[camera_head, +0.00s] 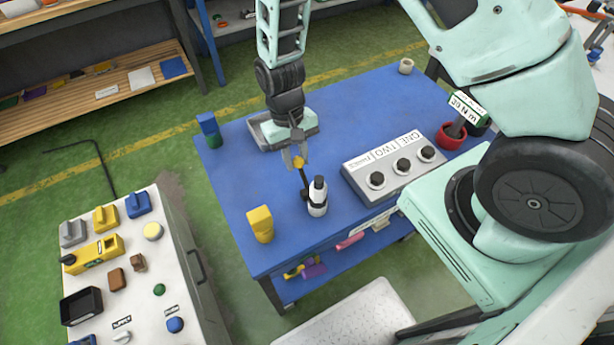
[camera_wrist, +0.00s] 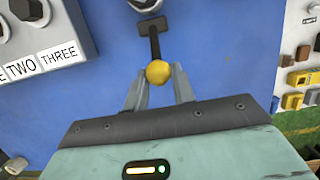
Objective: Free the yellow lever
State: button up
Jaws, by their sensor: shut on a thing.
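On the white cabinet (camera_head: 165,262) at lower left in the head view, a yellow lever (camera_head: 105,217) stands between a grey lever (camera_head: 73,233) and a blue lever (camera_head: 138,204). A long yellow block (camera_head: 95,254) with a dark end and a label lies just in front of the yellow and grey levers. My gripper (camera_head: 297,160) is over the blue table, well right of the cabinet. In the wrist view my gripper (camera_wrist: 158,82) is shut on the yellow ball (camera_wrist: 158,72) of a dark-shafted tool with a dark crosspiece at its far end.
The blue table (camera_head: 240,185) carries a black-and-white bottle (camera_head: 318,197), a yellow block (camera_head: 261,223), a grey tray (camera_head: 266,139), a three-knob box (camera_head: 397,167) and a red pot (camera_head: 451,136). A green floor gap separates table and cabinet.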

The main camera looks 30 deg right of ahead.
jog(key=shift+w+f, duration=0.15)
jog(key=shift+w, duration=0.05)
jog(key=shift+w+f+b, duration=0.35)
jog(key=shift+f+b, duration=0.05)
jog(key=shift+f, duration=0.1)
jog(key=shift+c, duration=0.2)
jog(key=shift+f, duration=0.15)
jog(key=shift+w+f+b, duration=0.35)
jog(key=shift+f+b, duration=0.1)
jog(key=shift+f, duration=0.25)
jog(key=shift+w+f+b, duration=0.3)
jog(key=shift+f+b, duration=0.2)
jog(key=shift+f, duration=0.15)
jog(key=shift+f, duration=0.1)
